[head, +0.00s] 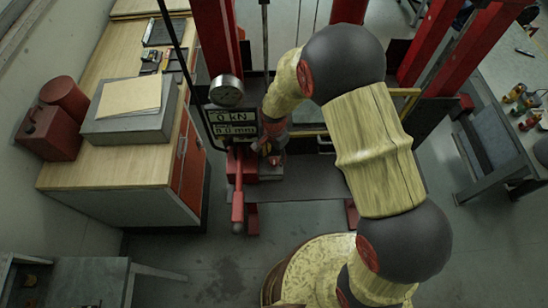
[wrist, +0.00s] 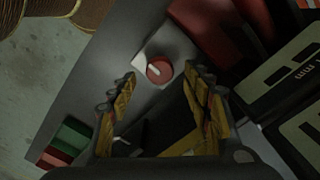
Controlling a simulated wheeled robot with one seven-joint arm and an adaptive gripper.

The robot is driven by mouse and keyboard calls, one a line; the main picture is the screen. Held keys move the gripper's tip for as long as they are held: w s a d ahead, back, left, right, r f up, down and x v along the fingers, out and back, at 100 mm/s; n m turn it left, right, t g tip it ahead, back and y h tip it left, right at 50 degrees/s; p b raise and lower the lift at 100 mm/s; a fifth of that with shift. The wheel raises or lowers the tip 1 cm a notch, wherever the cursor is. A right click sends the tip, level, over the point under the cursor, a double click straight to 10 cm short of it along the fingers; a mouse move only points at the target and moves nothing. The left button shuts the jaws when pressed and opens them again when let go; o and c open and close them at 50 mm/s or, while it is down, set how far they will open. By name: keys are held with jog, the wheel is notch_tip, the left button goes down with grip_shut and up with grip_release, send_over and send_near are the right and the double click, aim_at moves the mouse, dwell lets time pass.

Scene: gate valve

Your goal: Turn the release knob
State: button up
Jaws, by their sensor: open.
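The release knob (wrist: 159,69) is a round red knob with a white pointer mark on a pale square plate, set on a grey panel in the wrist view. My gripper (wrist: 160,76) is open, with one yellow-and-black finger on each side of the knob in the picture. The fingers appear apart from the knob; how far the tips are from the panel I cannot tell. In the head view my gripper (head: 268,152) is small and partly hidden by my arm, close to the red press. The knob cannot be made out in the head view.
A digital display (head: 233,123) and a round gauge (head: 227,91) stand left of my gripper, above a red lever (head: 238,190). Red press uprights (head: 215,40) rise behind. Green and red blocks (wrist: 72,135) sit on the panel's lower left. A wooden cabinet (head: 110,174) stands left.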

aim_at(274, 160)
jog(key=shift+f, duration=1.55)
jog(key=shift+c, duration=0.5)
jog(key=c, duration=1.1)
